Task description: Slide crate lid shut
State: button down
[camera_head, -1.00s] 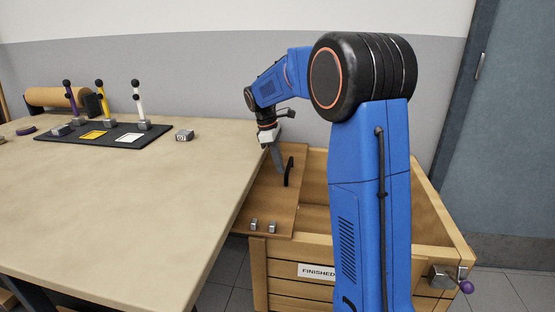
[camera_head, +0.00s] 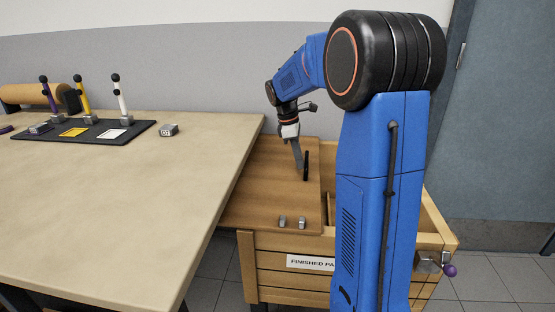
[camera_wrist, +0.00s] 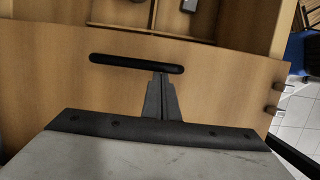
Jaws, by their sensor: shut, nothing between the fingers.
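The wooden crate lid (camera_head: 262,185) lies flat over the left part of the crate (camera_head: 262,262), with its left side next to the table edge. The crate's right part is open, partly hidden behind my arm. A black bar handle (camera_head: 306,160) stands on the lid near its right edge. My gripper (camera_head: 301,168) is shut and empty, pointing down at the lid on the left side of the handle. In the wrist view the closed fingertips (camera_wrist: 161,76) are right at the handle (camera_wrist: 137,63); I cannot tell whether they touch it.
Two small metal blocks (camera_head: 292,222) sit at the lid's front edge. A latch with a purple knob (camera_head: 449,270) sticks out at the crate's front right. The table (camera_head: 130,200) holds a black mat with levers and a loose metal block (camera_head: 168,130). Dark parts lie inside the crate.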

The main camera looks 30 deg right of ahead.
jog(key=s+d, duration=1.1)
jog(key=d, duration=0.5)
jog(key=s+d, duration=1.2)
jog(key=d, duration=0.3)
jog(key=shift+d, duration=0.4)
jog(key=shift+r, duration=0.1)
